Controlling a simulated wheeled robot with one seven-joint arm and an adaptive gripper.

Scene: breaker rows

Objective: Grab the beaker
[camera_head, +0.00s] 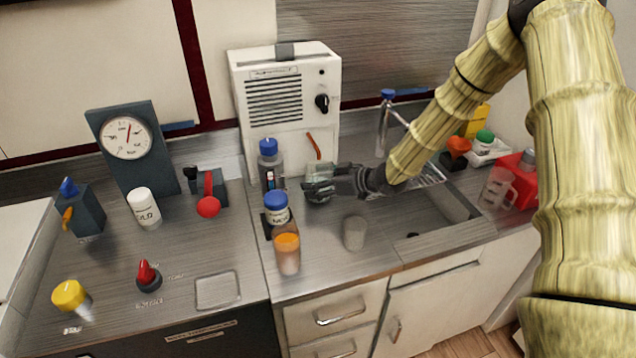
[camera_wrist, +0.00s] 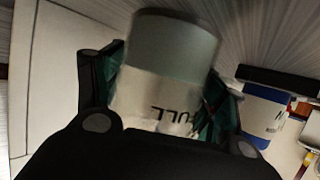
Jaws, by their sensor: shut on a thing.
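My gripper (camera_head: 318,187) is shut on a pale, cylindrical, glassy vessel that looks like the beaker (camera_head: 320,171), over the counter in front of the white box. In the wrist view the beaker (camera_wrist: 174,45) sits between both fingers, with a grey-green band at one end and a white part with dark lettering. The fingers hide part of its sides. I cannot tell whether its base touches the counter. A separate grey translucent cup (camera_head: 354,232) stands on the counter nearer the front edge. A clear vessel with orange contents (camera_head: 287,252) stands to its left.
A blue-capped bottle (camera_head: 270,165) and a blue-lidded jar (camera_head: 277,210) stand close left of my gripper. The white box (camera_head: 285,100) is behind. A sink with a tap (camera_head: 385,125) lies to the right. A red container (camera_head: 518,180) is at the far right.

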